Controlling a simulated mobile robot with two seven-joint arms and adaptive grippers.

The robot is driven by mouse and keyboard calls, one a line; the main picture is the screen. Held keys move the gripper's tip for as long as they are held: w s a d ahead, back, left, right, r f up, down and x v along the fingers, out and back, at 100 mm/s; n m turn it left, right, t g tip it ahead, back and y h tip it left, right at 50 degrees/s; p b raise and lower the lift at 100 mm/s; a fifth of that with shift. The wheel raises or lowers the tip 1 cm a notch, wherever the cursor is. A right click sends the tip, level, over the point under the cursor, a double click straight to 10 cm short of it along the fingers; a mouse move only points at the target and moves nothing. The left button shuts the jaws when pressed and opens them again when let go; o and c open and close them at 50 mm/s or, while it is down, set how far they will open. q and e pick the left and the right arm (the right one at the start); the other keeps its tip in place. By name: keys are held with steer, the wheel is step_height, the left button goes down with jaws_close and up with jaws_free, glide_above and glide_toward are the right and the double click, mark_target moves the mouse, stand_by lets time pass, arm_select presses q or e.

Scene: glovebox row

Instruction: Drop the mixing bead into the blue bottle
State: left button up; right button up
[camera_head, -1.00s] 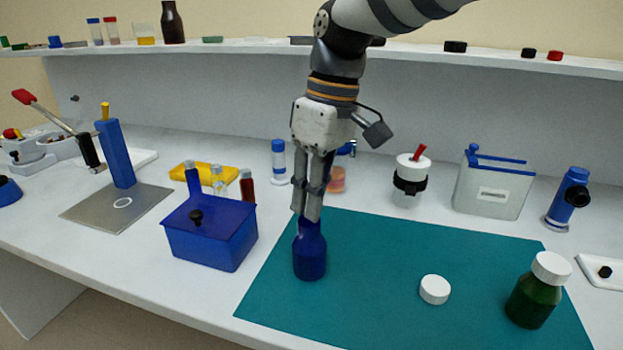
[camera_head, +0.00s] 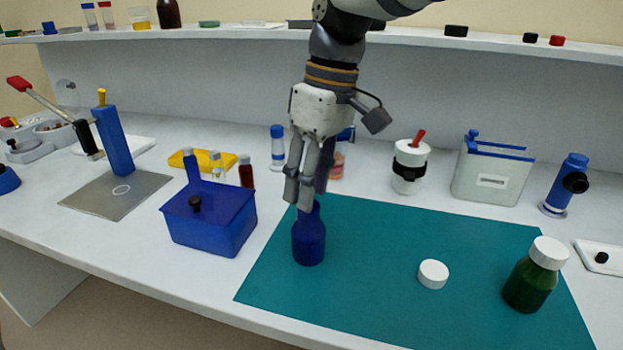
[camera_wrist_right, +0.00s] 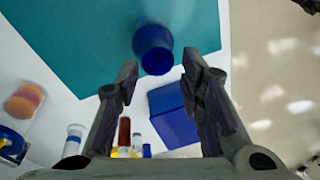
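The blue bottle (camera_head: 309,243) stands upright on the teal mat (camera_head: 390,245), with its mouth open. In the right wrist view the bottle (camera_wrist_right: 153,42) lies just beyond my fingertips. My right gripper (camera_head: 304,198) is over the bottle's neck and hides part of it. In the right wrist view my right gripper (camera_wrist_right: 161,74) has its fingers apart with nothing between them. I cannot see the mixing bead in any view, and the bottle's inside does not show it. A white cap (camera_head: 433,273) lies on the mat. My left gripper is not in view.
A blue box (camera_head: 211,228) with a black knob stands left of the mat. A green bottle with a white cap (camera_head: 530,278) stands at the mat's right. A white jar (camera_head: 409,167) and a rack (camera_head: 492,172) stand behind. The mat's middle is clear.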

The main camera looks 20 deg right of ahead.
step_height(320, 180, up, 12)
steer(key=d, duration=0.2)
steer(key=shift+f, duration=0.1)
stand_by(0.3)
